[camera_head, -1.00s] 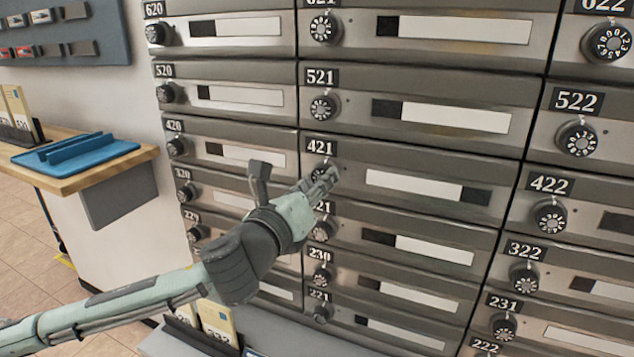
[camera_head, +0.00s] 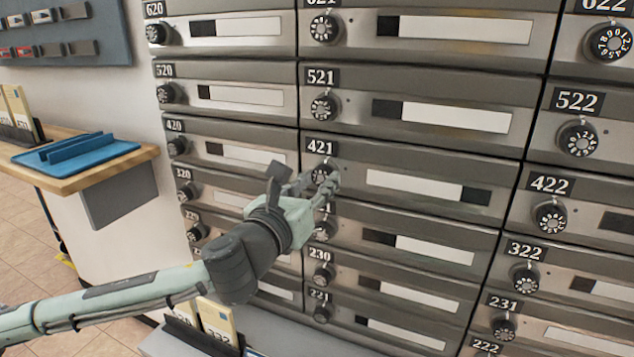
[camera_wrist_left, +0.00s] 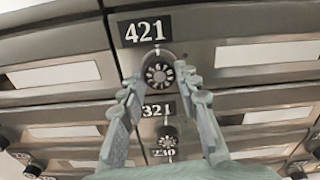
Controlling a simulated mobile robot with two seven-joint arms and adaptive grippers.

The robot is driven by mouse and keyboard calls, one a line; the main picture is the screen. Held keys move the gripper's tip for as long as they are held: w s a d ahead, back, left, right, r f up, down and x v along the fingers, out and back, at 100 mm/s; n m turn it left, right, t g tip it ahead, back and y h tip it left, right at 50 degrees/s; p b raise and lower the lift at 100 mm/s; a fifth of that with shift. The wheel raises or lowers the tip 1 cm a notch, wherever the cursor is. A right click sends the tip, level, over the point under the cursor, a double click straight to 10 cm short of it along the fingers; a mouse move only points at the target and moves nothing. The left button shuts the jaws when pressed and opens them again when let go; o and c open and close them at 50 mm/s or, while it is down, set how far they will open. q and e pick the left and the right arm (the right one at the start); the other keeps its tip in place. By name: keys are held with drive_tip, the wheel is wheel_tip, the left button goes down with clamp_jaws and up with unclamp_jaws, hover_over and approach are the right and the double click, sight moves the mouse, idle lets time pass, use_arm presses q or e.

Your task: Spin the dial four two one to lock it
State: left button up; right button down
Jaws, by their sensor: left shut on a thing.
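The dial of box 421 (camera_head: 322,172) is a round black knob with white numerals, below its number plate (camera_head: 320,145). It also shows in the left wrist view (camera_wrist_left: 158,74), between the fingers. My left gripper (camera_head: 320,177) is shut on this dial, with one finger on each side. The fingers cover part of the dial in the head view. The numerals are too small to read for certain. The door of box 421 (camera_head: 400,207) sits flush with its neighbours. Its strip is white at left and dark at right. My right gripper is not in view.
Other mailbox doors and dials surround it, such as dial 521 (camera_head: 323,107) above and dial 422 (camera_head: 550,217) to the right. A wooden shelf (camera_head: 95,178) with a blue tray (camera_head: 110,153) stands at left. Envelopes (camera_head: 217,320) stand below my left arm.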

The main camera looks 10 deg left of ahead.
use_arm(q)
drive_tip(key=o, duration=1.2)
drive_tip(key=shift+c, duration=0.2)
drive_tip(key=shift+s, duration=0.1)
drive_tip(key=s+a, duration=0.1)
drive_tip(key=s, duration=0.6)
drive_tip(key=shift+a, duration=0.25)
